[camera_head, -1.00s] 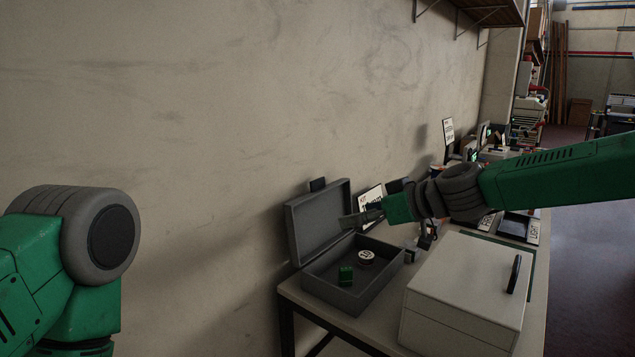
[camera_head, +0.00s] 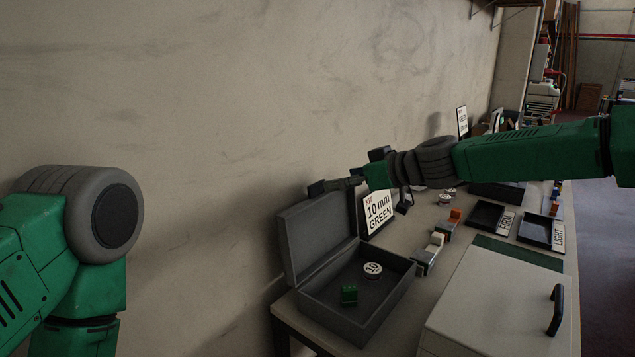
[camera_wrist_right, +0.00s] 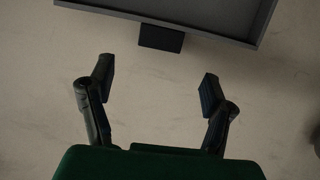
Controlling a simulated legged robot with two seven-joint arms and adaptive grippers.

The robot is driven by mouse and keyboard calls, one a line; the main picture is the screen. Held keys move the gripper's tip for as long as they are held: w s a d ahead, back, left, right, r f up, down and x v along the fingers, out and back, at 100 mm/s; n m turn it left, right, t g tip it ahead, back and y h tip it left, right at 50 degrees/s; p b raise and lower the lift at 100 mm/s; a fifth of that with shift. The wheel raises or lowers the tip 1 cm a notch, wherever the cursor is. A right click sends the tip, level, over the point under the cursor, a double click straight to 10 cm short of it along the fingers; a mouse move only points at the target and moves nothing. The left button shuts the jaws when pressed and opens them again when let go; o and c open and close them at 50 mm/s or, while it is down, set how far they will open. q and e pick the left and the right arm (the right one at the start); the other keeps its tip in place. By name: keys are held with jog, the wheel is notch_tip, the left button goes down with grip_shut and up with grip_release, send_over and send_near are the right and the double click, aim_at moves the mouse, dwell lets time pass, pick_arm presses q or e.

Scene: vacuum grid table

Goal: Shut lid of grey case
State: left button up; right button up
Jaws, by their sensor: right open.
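The grey case (camera_head: 352,322) stands on the table with its lid (camera_head: 313,237) raised, leaning back towards the wall. A dark tab (camera_head: 317,188) sticks up from the lid's top edge. Inside the case are a green block (camera_head: 349,293) and a round white piece marked 10 (camera_head: 372,268). My right gripper (camera_head: 345,183) is at the lid's upper right corner in the head view. In the right wrist view my right gripper (camera_wrist_right: 156,82) is open and empty, with the lid (camera_wrist_right: 205,14) and tab (camera_wrist_right: 161,38) beyond its fingertips. My left gripper is out of view.
A white box with a black handle (camera_head: 500,305) stands right of the case. A sign reading KIT 10 mm GREEN (camera_head: 378,213) stands behind the case. Small trays (camera_head: 484,215) and parts lie further along the table. The wall is close behind the lid.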

aim_at(318, 184)
jog(key=p+x, duration=0.1)
jog(key=x, duration=0.7)
jog(key=shift+w+a+f, duration=0.15)
jog(key=shift+w+f, duration=0.05)
jog(key=shift+c, duration=0.4)
grip_shut()
jog(key=s+d+f+t+y+b, duration=0.1)
jog(key=s+d+b, duration=0.6)
jog(key=b, duration=2.1)
jog(key=shift+d+t+y, duration=0.7)
jog(key=shift+d+y, duration=0.4)
jog(key=shift+d, duration=0.4)
jog(key=shift+s+f, duration=0.1)
